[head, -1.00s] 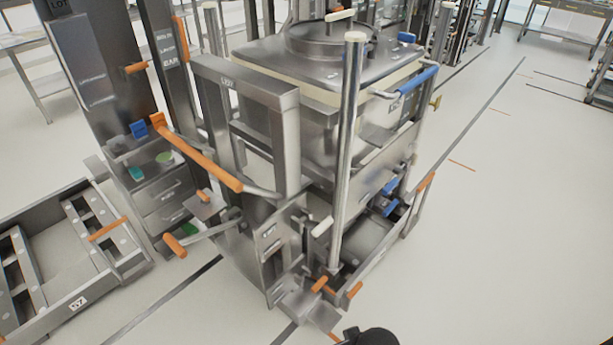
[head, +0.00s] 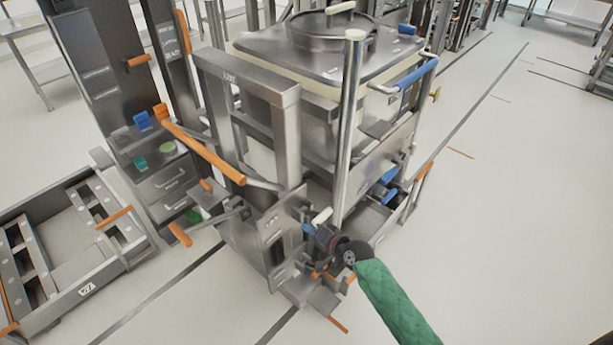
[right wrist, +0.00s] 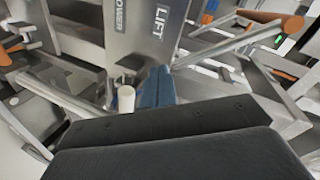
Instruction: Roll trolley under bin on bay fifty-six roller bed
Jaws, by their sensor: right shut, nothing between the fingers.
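The steel bin (head: 280,58) with a round lid stands upright inside a steel frame in the head view. The trolley appears to be the steel frame (head: 245,85) with an orange push bar (head: 205,150), close against the bin. The overlap hides how far it reaches under. My right gripper (head: 310,230) is shut and empty at the trolley's lower front, beside a white-tipped lever (head: 321,216). In the right wrist view, the blue fingertips (right wrist: 156,88) are at a plate (right wrist: 150,35) marked LIFT and LOWER, with the white lever tip (right wrist: 126,98) just left. Contact is unclear. My left gripper is out of view.
A low empty roller bed (head: 60,310), apparently labelled 57, lies at left. A dark cabinet column (head: 95,80) with drawers stands behind it. A pale post (head: 350,130) rises before the bin. The floor (head: 510,200) at right is clear.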

